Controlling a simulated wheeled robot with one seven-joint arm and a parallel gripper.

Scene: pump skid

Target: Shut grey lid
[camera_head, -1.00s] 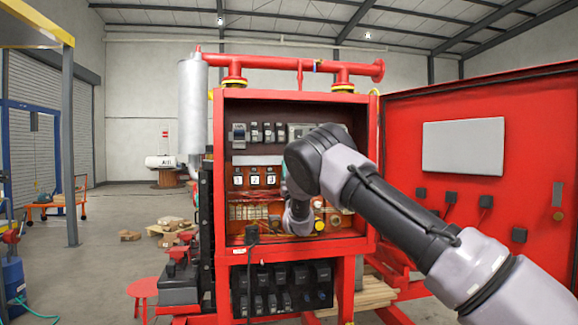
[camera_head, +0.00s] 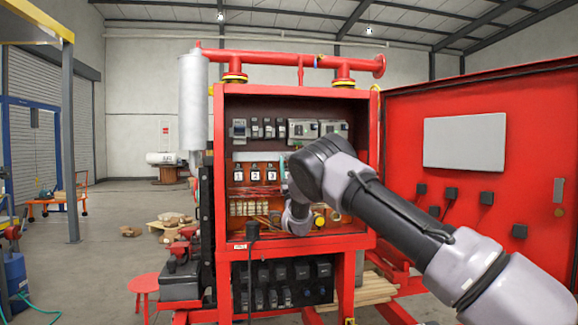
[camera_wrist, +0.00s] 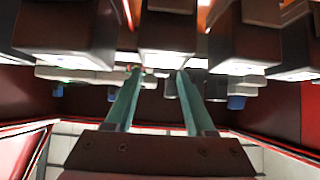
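My gripper (camera_wrist: 158,75) shows in the wrist view as two teal fingers, apart with nothing between them. They reach toward a row of dark boxes with pale lit faces, including a middle box (camera_wrist: 168,32). Pale grey devices (camera_wrist: 75,77) lie beyond the fingertips. In the head view my gripper is hidden behind my wrist, inside the red cabinet (camera_head: 296,88). Grey modules (camera_head: 303,129) sit in its upper row, above numbered white faces (camera_head: 255,176). A flat light-grey panel (camera_head: 463,145) is on the open red door. I cannot tell which grey part is the lid.
The open door (camera_head: 530,110) stands to the right of the cabinet. A lower bank of dark sockets (camera_head: 285,285) is beneath it, with a black plug and cable (camera_head: 252,232) in front. Red pipe (camera_head: 290,62) runs above. A red stool (camera_head: 146,284) stands at left.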

